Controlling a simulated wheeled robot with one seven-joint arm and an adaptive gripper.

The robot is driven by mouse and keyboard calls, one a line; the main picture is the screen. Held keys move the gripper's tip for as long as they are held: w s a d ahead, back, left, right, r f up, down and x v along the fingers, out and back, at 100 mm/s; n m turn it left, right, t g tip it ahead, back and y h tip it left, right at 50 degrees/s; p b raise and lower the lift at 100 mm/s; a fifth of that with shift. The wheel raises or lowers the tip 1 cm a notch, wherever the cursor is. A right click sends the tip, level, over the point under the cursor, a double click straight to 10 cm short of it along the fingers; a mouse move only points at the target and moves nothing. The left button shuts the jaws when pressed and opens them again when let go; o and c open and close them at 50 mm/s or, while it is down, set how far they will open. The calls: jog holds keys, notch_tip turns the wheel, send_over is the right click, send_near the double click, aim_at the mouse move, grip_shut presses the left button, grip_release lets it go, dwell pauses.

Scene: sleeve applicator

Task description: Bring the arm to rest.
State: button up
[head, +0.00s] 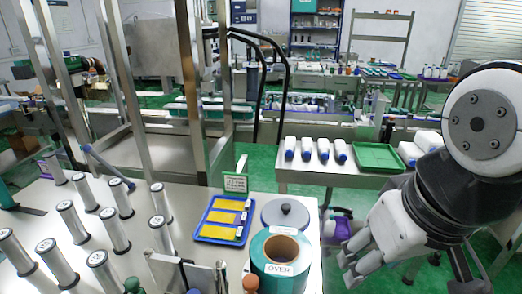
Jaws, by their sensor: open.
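My arm comes in from the right side of the head view, with a large white joint and a black wrist section. My gripper (346,266) hangs at the lower right, pointing down and left. Its white fingers are apart and I see nothing between them. It is just right of the steel worktable (311,222), beyond that table's right edge, with green floor behind it. The arm's lower links run off the frame.
On the worktable stand a teal cylinder labelled OVER (281,268), a grey lidded pot (285,214), a blue tray (197,236) with yellow pieces and several white cylinders (71,222). A second table (300,178) behind holds white bottles (323,149) and a green tray (378,157).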

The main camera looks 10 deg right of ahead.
jog(key=shift+s+f, duration=0.1)
jog(key=shift+s, duration=0.25)
notch_tip(320, 180, up, 3)
jog(key=shift+f+t+p, duration=0.2)
jog(key=shift+t+p, duration=0.1)
jog(key=shift+p, duration=0.7)
